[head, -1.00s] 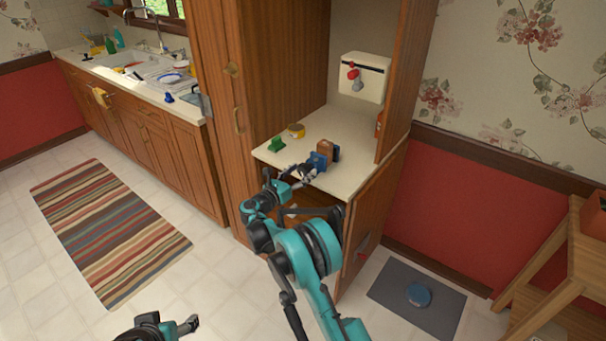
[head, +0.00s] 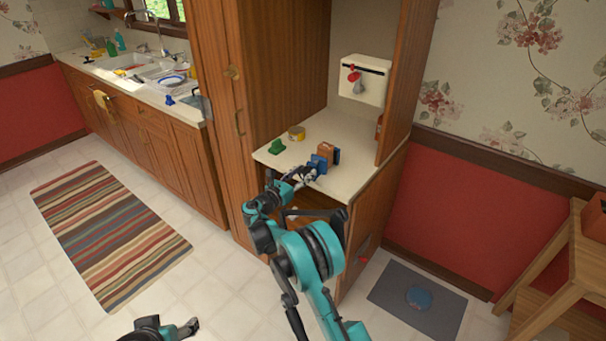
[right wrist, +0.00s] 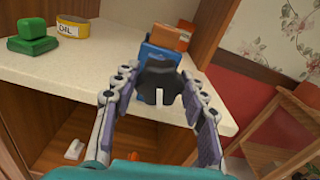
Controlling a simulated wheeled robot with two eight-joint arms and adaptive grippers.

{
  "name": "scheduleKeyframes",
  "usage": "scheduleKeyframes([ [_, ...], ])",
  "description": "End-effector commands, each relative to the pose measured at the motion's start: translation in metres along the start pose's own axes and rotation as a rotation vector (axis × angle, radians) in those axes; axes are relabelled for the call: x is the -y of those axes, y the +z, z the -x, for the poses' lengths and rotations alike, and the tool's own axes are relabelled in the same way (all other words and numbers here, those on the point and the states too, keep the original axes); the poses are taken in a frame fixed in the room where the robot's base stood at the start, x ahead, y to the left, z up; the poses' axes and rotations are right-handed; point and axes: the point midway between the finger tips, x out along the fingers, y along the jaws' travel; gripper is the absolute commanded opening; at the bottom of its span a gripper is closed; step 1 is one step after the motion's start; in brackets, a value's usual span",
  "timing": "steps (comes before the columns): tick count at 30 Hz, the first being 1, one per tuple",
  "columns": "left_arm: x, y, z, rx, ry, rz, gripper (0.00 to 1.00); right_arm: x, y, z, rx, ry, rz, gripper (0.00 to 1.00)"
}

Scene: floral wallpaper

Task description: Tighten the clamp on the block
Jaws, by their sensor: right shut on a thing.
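The brown block (head: 325,150) stands near the front of the cream counter in the open cupboard, held in a blue clamp (head: 317,163). In the right wrist view the block (right wrist: 172,37) shows behind the blue clamp body (right wrist: 147,53). A dark, winged clamp handle (right wrist: 160,82) faces me. My right gripper (head: 308,173) is at the clamp's near side, shut on this handle, with one finger on each side of it. The exact contact is partly hidden. My left gripper (head: 188,327) is low at the bottom edge, far from the clamp; its jaw opening is unclear.
A green object (head: 277,147) and a yellow tin (head: 297,133) stand left of the clamp on the counter (head: 345,180). A white box (head: 363,78) hangs on the back wall. The open cupboard door (head: 405,80) stands close on the right.

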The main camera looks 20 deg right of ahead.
Motion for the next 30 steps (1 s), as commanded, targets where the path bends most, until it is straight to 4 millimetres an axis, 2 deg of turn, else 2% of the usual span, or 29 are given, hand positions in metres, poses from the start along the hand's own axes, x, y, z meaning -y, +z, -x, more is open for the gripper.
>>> scheduleKeyframes([
  [8, 0.0000, 0.0015, -0.0021, 0.000, 0.000, 0.000, 0.64, 0.0003, -0.0004, -0.0005, 0.000, -0.001, -0.184, 0.14],
  [30, 0.0000, 0.0048, -0.0067, 0.000, 0.000, 0.000, 0.64, 0.0012, -0.0009, -0.0006, 0.001, 0.000, -0.884, 0.14],
])
